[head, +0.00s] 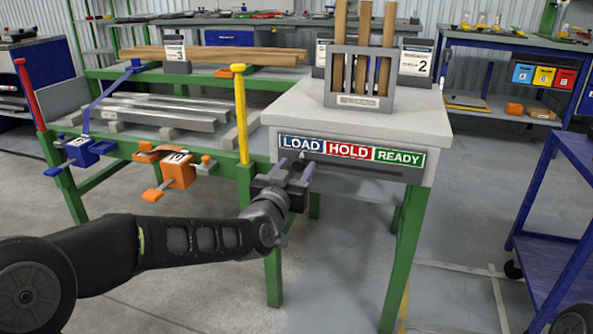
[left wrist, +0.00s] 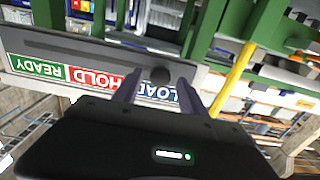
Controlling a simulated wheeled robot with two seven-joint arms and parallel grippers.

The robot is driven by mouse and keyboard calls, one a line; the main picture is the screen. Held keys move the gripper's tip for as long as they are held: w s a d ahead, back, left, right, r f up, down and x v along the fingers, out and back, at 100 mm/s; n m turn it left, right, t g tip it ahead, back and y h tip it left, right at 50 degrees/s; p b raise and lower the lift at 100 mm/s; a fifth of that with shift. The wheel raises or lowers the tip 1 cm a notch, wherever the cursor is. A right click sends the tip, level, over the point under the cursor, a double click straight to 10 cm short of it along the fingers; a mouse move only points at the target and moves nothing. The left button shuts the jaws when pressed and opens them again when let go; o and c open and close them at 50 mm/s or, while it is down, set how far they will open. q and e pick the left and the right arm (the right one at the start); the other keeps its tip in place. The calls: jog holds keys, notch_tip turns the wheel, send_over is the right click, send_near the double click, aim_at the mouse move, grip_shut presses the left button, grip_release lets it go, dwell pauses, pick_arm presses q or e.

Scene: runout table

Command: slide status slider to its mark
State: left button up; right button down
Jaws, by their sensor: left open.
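The status strip (head: 350,151) on the front of the grey-topped table reads LOAD, HOLD and READY in blue, red and green. Below it runs a dark slot (head: 365,169). My left gripper (head: 296,170) is open in front of the LOAD end. In the left wrist view its two fingers (left wrist: 157,88) lie either side of the knob, with visible gaps. Contact cannot be told. My right gripper is out of view.
A grey holder (head: 357,101) with upright wooden bars stands on the table (head: 420,125). Left are a yellow post (head: 241,115), an orange clamp (head: 178,170) and a blue clamp (head: 85,150). A blue cart (head: 560,230) stands right, with open floor between.

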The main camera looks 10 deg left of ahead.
pick_arm(q)
jog(key=shift+w, duration=0.4)
jog(key=shift+c, duration=0.4)
grip_shut()
dwell(0.8)
